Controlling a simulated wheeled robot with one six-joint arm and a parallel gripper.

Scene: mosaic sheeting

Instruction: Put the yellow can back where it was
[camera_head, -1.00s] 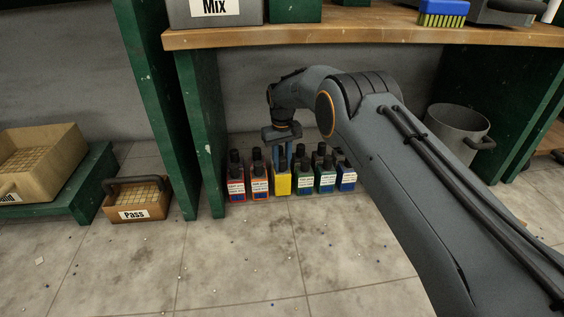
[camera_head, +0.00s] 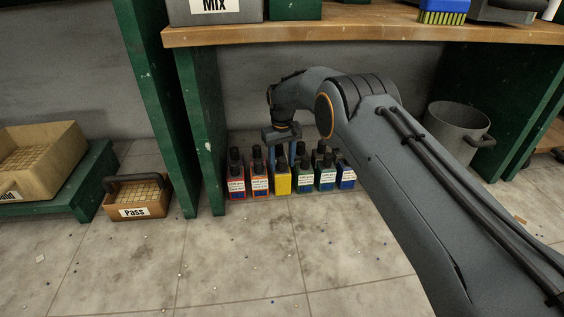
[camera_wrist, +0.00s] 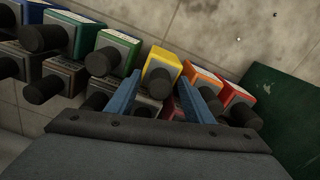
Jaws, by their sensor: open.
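The yellow can (camera_head: 283,181) stands upright on the floor under the bench, in the front row between an orange can (camera_head: 260,183) and a green can (camera_head: 305,180). It has a dark cap. In the wrist view the yellow can (camera_wrist: 161,69) lies just beyond and between my gripper's blue fingers. My gripper (camera_head: 283,153) is above and at the row, pointing down. In the wrist view my gripper (camera_wrist: 158,98) has its fingers spread apart, with a gap to the yellow can's sides. The exact finger depth is hidden in the head view.
A red can (camera_head: 236,185) stands left by the green bench leg (camera_head: 203,130); a blue can (camera_head: 346,177) ends the row at right. More cans stand behind. The bench top (camera_head: 350,35) is overhead. A grey bin (camera_head: 458,130) stands right. The floor in front is open.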

